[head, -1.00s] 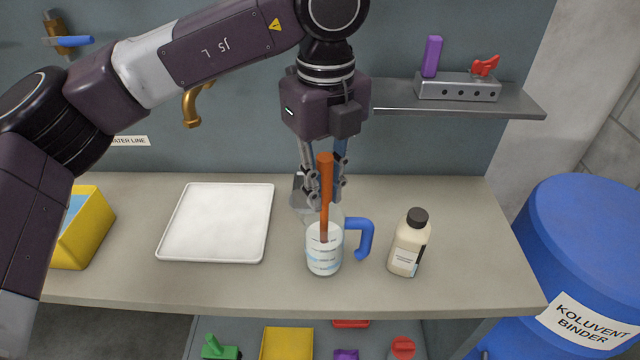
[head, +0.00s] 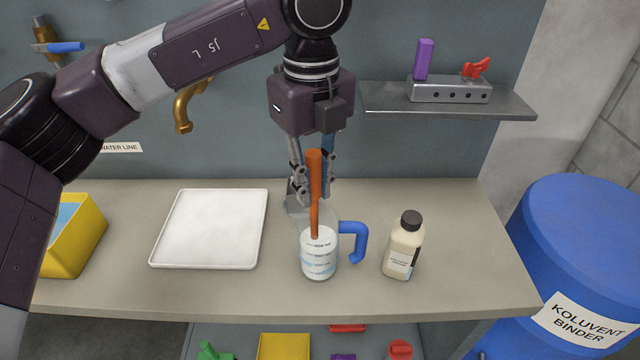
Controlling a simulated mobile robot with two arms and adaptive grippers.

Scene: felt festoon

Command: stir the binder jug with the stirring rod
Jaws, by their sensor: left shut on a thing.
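The binder jug (head: 319,262) is a clear, marked jug with a blue handle on its right, standing on the bench. It holds whitish contents. The orange-brown stirring rod (head: 315,190) stands nearly upright with its lower end inside the jug; its tip is hidden in the contents. My left gripper (head: 314,188) is shut on the rod, above and slightly behind the jug's mouth. My right gripper is not in view.
A cream bottle with a black cap (head: 404,246) stands close to the right of the jug. A white tray (head: 210,262) lies to the left, a yellow bin (head: 82,238) farther left. A brass tap (head: 183,108) and a metal shelf (head: 450,102) are behind. A blue drum (head: 580,230) stands right of the bench.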

